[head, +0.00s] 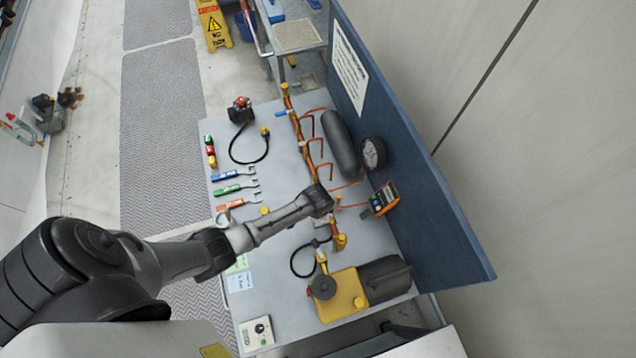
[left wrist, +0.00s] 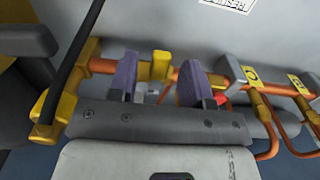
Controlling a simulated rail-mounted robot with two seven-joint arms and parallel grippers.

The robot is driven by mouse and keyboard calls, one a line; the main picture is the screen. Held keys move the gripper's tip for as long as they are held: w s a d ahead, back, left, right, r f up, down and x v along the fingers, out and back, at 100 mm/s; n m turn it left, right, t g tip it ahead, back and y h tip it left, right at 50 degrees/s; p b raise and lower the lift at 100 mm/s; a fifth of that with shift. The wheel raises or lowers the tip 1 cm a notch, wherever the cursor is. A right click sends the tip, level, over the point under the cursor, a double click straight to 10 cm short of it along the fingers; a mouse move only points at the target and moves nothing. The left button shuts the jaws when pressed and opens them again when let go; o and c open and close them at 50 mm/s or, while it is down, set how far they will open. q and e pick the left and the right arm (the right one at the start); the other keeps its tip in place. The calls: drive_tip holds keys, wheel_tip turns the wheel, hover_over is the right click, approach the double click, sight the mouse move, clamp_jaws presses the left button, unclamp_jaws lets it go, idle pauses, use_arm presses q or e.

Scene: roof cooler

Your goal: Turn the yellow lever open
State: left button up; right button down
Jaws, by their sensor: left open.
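In the left wrist view a yellow block-shaped piece (left wrist: 161,66), which looks like the yellow lever, stands upright on the orange copper pipe (left wrist: 105,66). My left gripper (left wrist: 160,82) is open, with one purple-grey finger on each side of the yellow piece and a gap to each. I cannot tell how far along the fingers the piece sits. In the head view my left gripper (head: 322,203) is over the pipe line on the bench, and it hides the lever there. My right gripper is in neither view.
The grey bench (head: 285,190) carries a yellow pump (head: 341,296), a dark tank (head: 340,145), an orange meter (head: 385,198) and several wrenches (head: 236,188). A blue panel (head: 420,200) stands along the right side. A black hose (left wrist: 75,55) crosses the wrist view at left.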

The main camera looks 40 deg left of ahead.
use_arm(q)
drive_tip(key=shift+c, duration=0.4)
clamp_jaws()
